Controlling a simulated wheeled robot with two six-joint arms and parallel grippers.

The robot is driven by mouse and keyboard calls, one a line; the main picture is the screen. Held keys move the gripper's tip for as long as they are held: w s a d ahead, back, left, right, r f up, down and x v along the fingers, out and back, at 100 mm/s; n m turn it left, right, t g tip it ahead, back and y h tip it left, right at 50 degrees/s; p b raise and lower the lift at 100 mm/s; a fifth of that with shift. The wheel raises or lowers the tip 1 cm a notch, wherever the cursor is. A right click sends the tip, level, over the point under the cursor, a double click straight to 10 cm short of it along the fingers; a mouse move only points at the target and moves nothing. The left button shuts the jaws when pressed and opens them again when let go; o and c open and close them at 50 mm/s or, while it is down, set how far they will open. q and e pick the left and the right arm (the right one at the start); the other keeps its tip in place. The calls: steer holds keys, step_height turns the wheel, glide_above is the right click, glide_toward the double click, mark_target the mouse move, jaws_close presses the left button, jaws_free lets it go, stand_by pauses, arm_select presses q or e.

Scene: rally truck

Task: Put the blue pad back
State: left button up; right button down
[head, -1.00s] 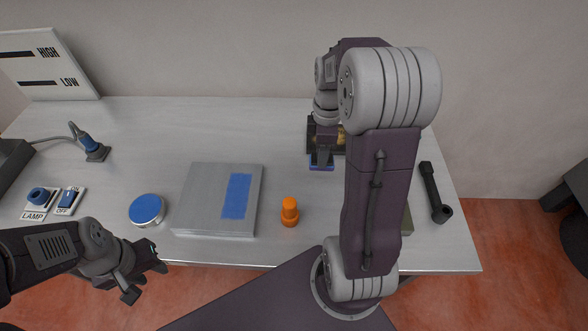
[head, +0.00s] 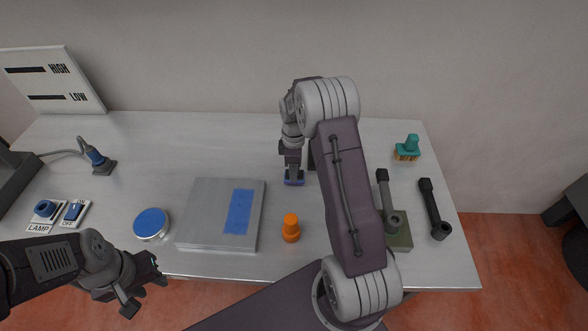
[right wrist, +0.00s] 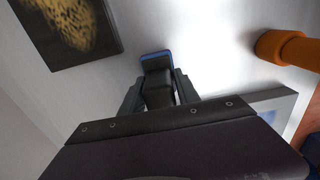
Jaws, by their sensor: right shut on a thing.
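The blue pad (head: 294,182) is a small dark block with a blue underside. My right gripper (head: 293,168) is shut on it, over the middle of the table. In the right wrist view the pad's blue edge (right wrist: 156,55) shows beyond its dark body, between the two fingers (right wrist: 158,85). I cannot tell whether the pad touches the table. A black tray with a speckled yellow-brown surface (right wrist: 72,22) is beside it in the wrist view; my right arm mostly hides it in the head view. My left gripper (head: 144,284) is open and empty near the front-left edge.
A grey slab (head: 205,213) with a blue rectangle (head: 238,212) lies left of the pad. An orange peg (head: 291,228), a blue-topped tin (head: 151,223), a dark wrench-like tool (head: 433,208), another on a greenish plate (head: 398,232) and a teal-handled brush (head: 407,148) stand around.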

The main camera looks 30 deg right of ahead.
steer(key=shift+w+d+f, duration=0.1)
steer(key=shift+w+f, duration=0.05)
steer(key=shift+f, duration=0.5)
steer(key=c, duration=0.9)
jaws_free()
arm_select(q)
steer(key=shift+r, duration=0.1)
arm_select(e)
steer(key=shift+b, duration=0.55)
arm_select(q)
steer(key=shift+f+b, duration=0.3)
steer(key=shift+f, duration=0.3)
arm_select(e)
steer(key=r, duration=0.9)
steer(key=shift+s+a+r, duration=0.2)
steer(key=shift+a, duration=0.05)
steer(key=shift+f, duration=0.1)
